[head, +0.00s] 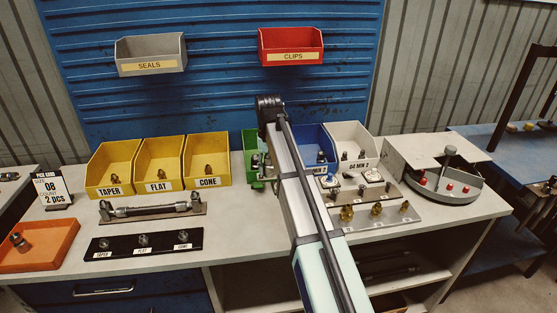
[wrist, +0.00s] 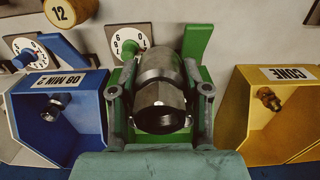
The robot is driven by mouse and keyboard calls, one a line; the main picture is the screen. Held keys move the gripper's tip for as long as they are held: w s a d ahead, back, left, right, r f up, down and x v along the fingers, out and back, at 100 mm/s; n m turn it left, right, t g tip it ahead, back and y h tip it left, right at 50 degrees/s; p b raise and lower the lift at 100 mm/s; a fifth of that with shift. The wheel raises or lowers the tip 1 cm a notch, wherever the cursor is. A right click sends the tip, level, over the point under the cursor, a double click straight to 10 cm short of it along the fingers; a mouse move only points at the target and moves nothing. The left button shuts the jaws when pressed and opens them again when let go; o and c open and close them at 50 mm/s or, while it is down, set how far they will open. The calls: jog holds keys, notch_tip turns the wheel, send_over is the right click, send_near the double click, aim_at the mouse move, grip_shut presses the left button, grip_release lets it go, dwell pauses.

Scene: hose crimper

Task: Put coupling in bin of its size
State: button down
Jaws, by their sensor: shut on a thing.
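In the wrist view, a dark steel coupling (wrist: 162,100) with a hex end sits between the two fingers of my gripper (wrist: 160,108), which is shut on it. A green bin (wrist: 195,45) lies directly behind and around the coupling in that view; whether the coupling is inside its rim I cannot tell. In the head view, the green bin (head: 250,142) is mostly covered by my arm. The blue bin (head: 316,140), marked "MIN 2", and the white bin (head: 350,135), marked "04 MIN 2", stand to its right with fittings inside. The blue bin reads "08 MIN 2" in the wrist view (wrist: 55,120).
Yellow TAPER (head: 112,160), FLAT (head: 158,158) and CONE (head: 207,155) bins stand left of the green bin. An orange tray (head: 50,250) holds a fitting. A card (head: 53,188) reads "08" and "2 PCS". A round fixture (head: 445,185) stands at the right.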

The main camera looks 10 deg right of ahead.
jog(key=w+p, duration=0.1)
jog(key=w, duration=0.5)
jog(key=w+d+f+p, duration=0.1)
jog(key=w+p, duration=0.1)
jog(key=w, duration=0.5)
jog(key=w+f+p, duration=0.1)
jog(key=w, duration=0.5)
jog(key=shift+w+d+p, duration=0.25)
jog(key=shift+w+p, duration=0.1)
jog(key=shift+p, duration=0.05)
jog(key=shift+f+p, duration=0.9)
jog(key=shift+f, duration=1.25)
jog(key=shift+w+f, duration=0.2)
jog(key=shift+f, duration=0.15)
jog(key=shift+f, duration=0.1)
jog(key=c, duration=0.5)
grip_release()
jog(key=shift+c, duration=0.2)
notch_tip(320, 180, up, 8)
jog(key=b, duration=0.2)
jog(key=shift+f, duration=0.15)
